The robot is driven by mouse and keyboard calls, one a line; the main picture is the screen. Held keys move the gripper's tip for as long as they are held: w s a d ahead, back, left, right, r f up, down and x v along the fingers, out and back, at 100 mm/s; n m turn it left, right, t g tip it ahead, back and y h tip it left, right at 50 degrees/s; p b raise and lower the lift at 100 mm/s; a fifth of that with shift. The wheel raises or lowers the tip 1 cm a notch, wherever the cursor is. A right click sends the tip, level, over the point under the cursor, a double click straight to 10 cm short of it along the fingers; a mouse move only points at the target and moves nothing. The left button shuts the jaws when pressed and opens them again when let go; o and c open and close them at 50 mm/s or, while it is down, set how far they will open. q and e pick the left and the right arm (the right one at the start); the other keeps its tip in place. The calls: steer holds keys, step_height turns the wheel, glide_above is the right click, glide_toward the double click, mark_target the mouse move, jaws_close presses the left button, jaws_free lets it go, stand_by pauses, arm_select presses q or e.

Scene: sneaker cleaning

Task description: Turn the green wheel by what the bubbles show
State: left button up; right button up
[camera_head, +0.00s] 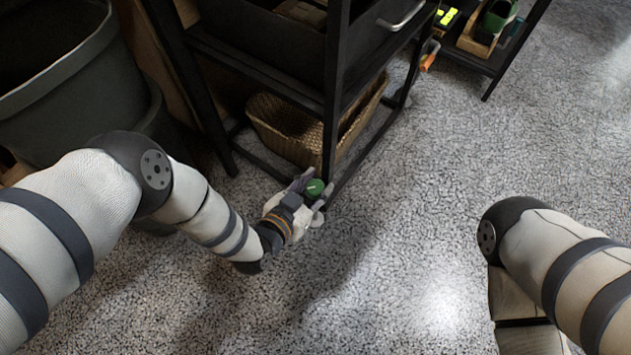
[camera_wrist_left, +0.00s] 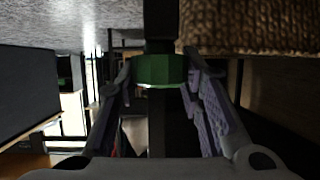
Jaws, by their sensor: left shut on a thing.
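The green wheel (camera_head: 315,187) is a small round knob with a pale mark, low on the black cabinet frame near its front leg. In the left wrist view the green wheel (camera_wrist_left: 160,70) sits between my finger pads against a dark post. My left gripper (camera_head: 309,194) is shut on the green wheel, with one finger on each side of it; it also shows in the left wrist view (camera_wrist_left: 157,92). No bubbles can be made out in either view. My right arm comes in at the lower right, but its gripper is out of view.
A black cabinet frame (camera_head: 334,100) stands above the wheel, with a woven basket (camera_head: 285,132) on its low shelf. A dark bin (camera_head: 70,75) is at the upper left. A second low rack (camera_head: 470,50) stands at the upper right. The speckled floor (camera_head: 420,220) between my arms is clear.

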stand_by(0.3)
arm_select(q)
steer(key=o, duration=1.2)
steer(key=shift+c, duration=0.2)
steer(key=shift+s, duration=0.1)
steer(key=v, duration=1.2)
steer(key=shift+d, duration=0.15)
